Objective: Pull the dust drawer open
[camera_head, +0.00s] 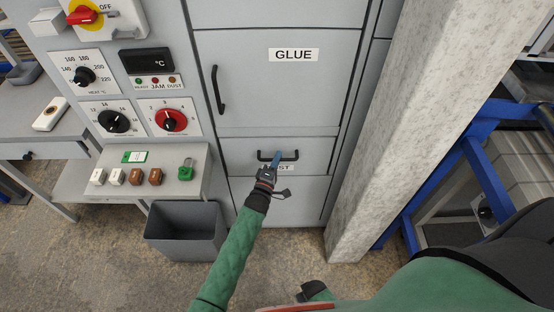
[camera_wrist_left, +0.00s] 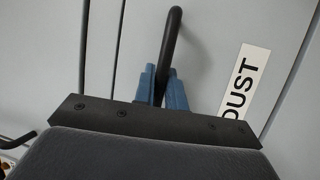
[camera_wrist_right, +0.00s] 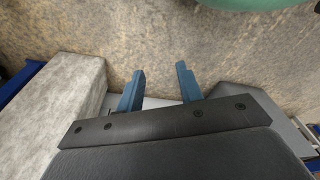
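The dust drawer (camera_head: 243,163) is a grey panel low in the machine front, under the GLUE door, and looks flush with the front. It has a black bar handle (camera_head: 291,155) and a white DUST label, partly hidden by my gripper in the head view. My left gripper (camera_head: 277,157) is at the handle. In the left wrist view its blue fingers (camera_wrist_left: 162,85) stand close on either side of the handle bar (camera_wrist_left: 173,38), and they look closed on it. My right gripper (camera_wrist_right: 159,82) is open and empty over the floor.
The GLUE door (camera_head: 290,90) with its own handle is above the drawer. A concrete pillar (camera_head: 400,110) rises on the right. The floor before the drawer is clear.

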